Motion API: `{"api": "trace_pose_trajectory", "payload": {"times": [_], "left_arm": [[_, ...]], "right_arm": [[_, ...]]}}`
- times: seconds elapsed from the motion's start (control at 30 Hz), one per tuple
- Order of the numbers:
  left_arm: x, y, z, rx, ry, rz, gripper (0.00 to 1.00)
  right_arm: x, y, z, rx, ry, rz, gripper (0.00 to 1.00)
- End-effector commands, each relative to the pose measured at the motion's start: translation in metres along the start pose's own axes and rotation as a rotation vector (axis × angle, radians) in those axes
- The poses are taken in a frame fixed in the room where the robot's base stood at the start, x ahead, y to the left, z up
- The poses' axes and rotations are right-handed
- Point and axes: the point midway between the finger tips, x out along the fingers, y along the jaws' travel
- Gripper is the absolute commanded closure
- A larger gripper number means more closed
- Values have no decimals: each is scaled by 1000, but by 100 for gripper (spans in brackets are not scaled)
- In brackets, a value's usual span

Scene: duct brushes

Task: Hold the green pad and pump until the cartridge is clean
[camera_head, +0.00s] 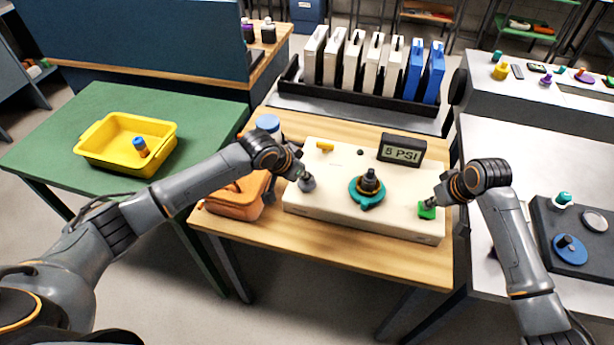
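A cream console (335,212) stands on the wooden table. A teal ring (356,193) on its middle holds an upright dark cartridge-like piece (369,181). A black display (402,150) at the back reads "5 PSI". The green pad (427,213) is at the console's right end; my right gripper (432,204) is at it, seemingly touching, partly covering it. My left gripper (299,175) is at a grey rounded knob (307,185), possibly the pump, on the console's left part. The fingers of both grippers are too small and hidden to judge.
An orange bag (236,200) and a blue-topped container (268,123) are left of the console. A yellow tray (100,148) with a small blue-and-orange item sits on the green table. A black rack (300,88) of white and blue panels stands behind. Devices lie on the right bench (500,150).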

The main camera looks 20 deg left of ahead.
Motion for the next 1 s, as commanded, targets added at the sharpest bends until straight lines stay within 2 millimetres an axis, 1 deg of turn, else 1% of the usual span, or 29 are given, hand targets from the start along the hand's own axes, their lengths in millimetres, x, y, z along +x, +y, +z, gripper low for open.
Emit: {"api": "trace_pose_trajectory", "payload": {"times": [0.03, 0.27, 0.63, 1.0], "left_arm": [[1, 1, 2, 0, -5, 1, 100], [-1, 1, 1, 0, -6, 2, 100], [-17, 1, -10, 1, -5, 2, 100], [-18, 0, -11, 0, -3, 1, 100]], "right_arm": [[1, 0, 1, 0, -3, 0, 100], [1, 0, 1, 0, -3, 0, 100], [1, 0, 1, 0, -2, 0, 100], [1, 0, 1, 0, -2, 0, 100]]}}
